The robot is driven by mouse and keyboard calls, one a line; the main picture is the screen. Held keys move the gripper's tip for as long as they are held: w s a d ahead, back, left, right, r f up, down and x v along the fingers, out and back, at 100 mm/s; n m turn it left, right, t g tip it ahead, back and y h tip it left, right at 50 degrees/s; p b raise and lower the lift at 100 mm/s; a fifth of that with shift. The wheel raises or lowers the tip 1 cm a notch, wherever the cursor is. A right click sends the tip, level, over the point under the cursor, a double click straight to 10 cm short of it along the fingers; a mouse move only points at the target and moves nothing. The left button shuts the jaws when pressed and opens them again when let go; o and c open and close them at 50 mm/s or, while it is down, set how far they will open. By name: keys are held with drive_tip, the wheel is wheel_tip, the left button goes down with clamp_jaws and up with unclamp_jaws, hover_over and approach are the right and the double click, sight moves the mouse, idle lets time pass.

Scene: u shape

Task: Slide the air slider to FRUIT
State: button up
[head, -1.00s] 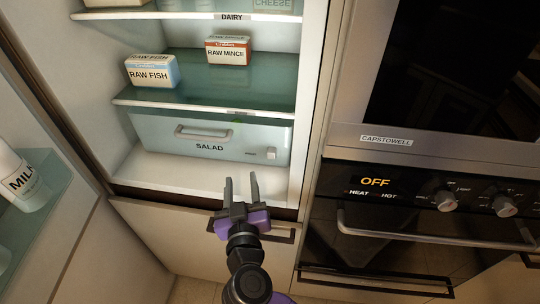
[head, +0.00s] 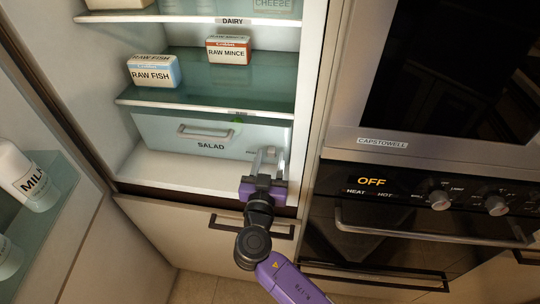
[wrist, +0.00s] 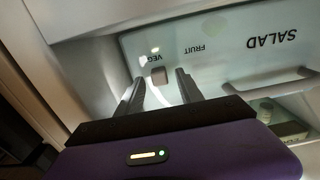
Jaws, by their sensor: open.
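The air slider is a small grey knob (wrist: 158,75) on the front of the pale SALAD drawer (head: 163,133). In the wrist view it sits close to the VEG label (wrist: 150,58), with the FRUIT label (wrist: 214,48) further to the right. My gripper (head: 269,156) is open at the drawer's right end. In the wrist view my gripper (wrist: 157,77) has one finger on each side of the knob, with gaps visible. The wrist view does not settle how deep the fingers reach. In the head view my fingers largely cover the knob.
The drawer's grey handle (head: 205,132) is left of the slider. A glass shelf (head: 190,95) with raw fish (head: 153,73) and raw mince (head: 228,50) is above. The fridge's right side wall (head: 309,100) is close beside my gripper. The white fridge floor lies below.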

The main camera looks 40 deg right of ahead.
drive_tip(key=shift+w+d, duration=0.1)
drive_tip(key=shift+d, duration=0.05)
clamp_jaws()
idle(1.4)
